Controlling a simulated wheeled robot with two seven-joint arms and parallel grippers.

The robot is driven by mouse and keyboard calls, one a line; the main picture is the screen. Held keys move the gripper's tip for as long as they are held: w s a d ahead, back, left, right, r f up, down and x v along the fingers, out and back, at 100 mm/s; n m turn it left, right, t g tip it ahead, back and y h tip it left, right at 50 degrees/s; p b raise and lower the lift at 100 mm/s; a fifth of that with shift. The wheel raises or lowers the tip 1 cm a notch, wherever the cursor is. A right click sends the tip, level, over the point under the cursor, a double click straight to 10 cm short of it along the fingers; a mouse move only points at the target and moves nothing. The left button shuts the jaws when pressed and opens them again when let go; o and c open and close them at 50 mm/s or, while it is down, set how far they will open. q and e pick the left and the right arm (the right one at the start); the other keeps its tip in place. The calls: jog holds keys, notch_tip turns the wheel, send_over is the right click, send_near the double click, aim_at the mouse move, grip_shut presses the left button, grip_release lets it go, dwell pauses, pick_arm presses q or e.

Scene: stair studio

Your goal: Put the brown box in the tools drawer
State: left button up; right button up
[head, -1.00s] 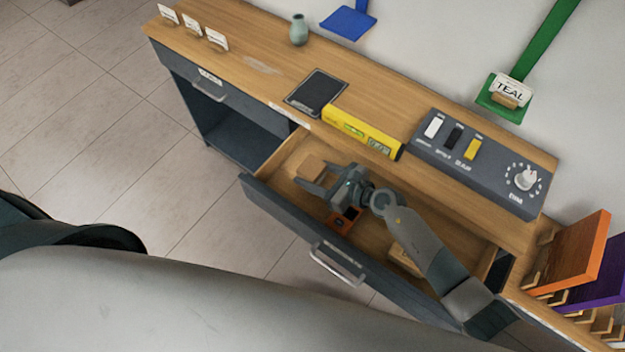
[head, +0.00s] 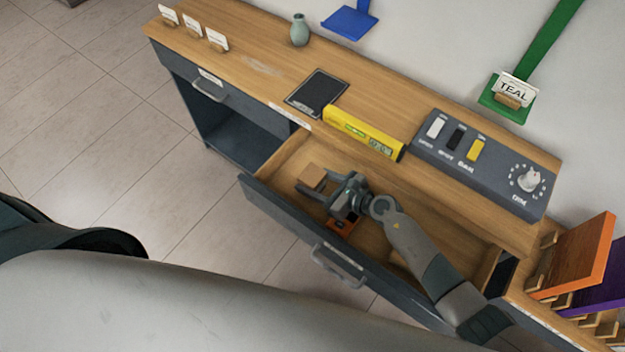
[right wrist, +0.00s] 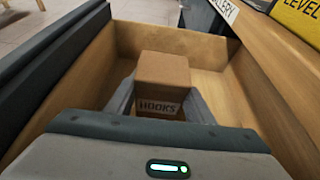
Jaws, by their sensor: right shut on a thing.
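The brown box (head: 312,176) is a small cardboard cube; in the right wrist view the box (right wrist: 162,75) has a label reading "HOOKS". My right gripper (head: 316,186) is shut on it, with one finger on each side. The box is inside the open drawer (head: 285,212), near its left end. I cannot tell whether it touches the drawer floor. The label on the drawer front is too small to read. My left gripper is not in view.
An orange item (head: 343,224) lies in the drawer under my right wrist. On the counter above are a yellow level (head: 362,132), a dark tablet-like pad (head: 316,92) and a grey switch panel (head: 480,165). Orange and purple boards stand at right.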

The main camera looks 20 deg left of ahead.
jog(key=shift+f, duration=0.15)
jog(key=o, duration=1.1)
jog(key=shift+r, duration=0.25)
jog(key=v, duration=1.2)
jog(key=shift+f, duration=0.1)
